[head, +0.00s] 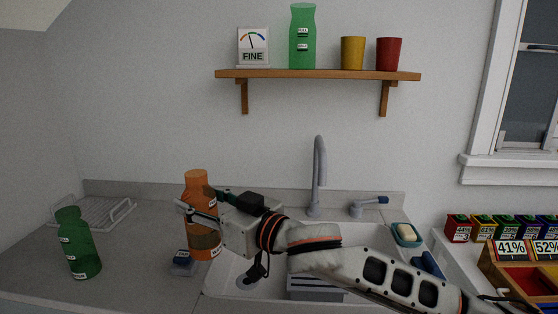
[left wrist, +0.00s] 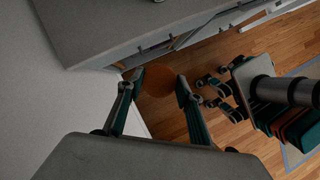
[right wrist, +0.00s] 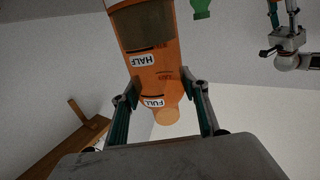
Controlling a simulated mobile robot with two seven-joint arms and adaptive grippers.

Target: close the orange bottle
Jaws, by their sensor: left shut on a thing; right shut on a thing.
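The orange bottle (head: 197,180) is upright over the counter left of the sink, dark contents showing in its lower part. My right gripper (head: 200,207) is shut around its upper body. In the right wrist view the bottle (right wrist: 150,60) shows HALF and FULL labels between the fingers (right wrist: 160,86), its neck towards my palm. No separate cap shows on the neck. My left gripper (left wrist: 160,82) is out of the head view. In the left wrist view it is shut on a round orange piece (left wrist: 158,83), probably the cap, above the floor. I cannot tell whether the bottle touches the counter.
A dark green bottle (head: 78,245) stands on the counter at left, near a wire rack (head: 100,211). A small blue-grey block (head: 183,262) lies beside the orange bottle. The sink with its faucet (head: 318,175) is to the right. A shelf (head: 315,74) holds a green bottle and cups.

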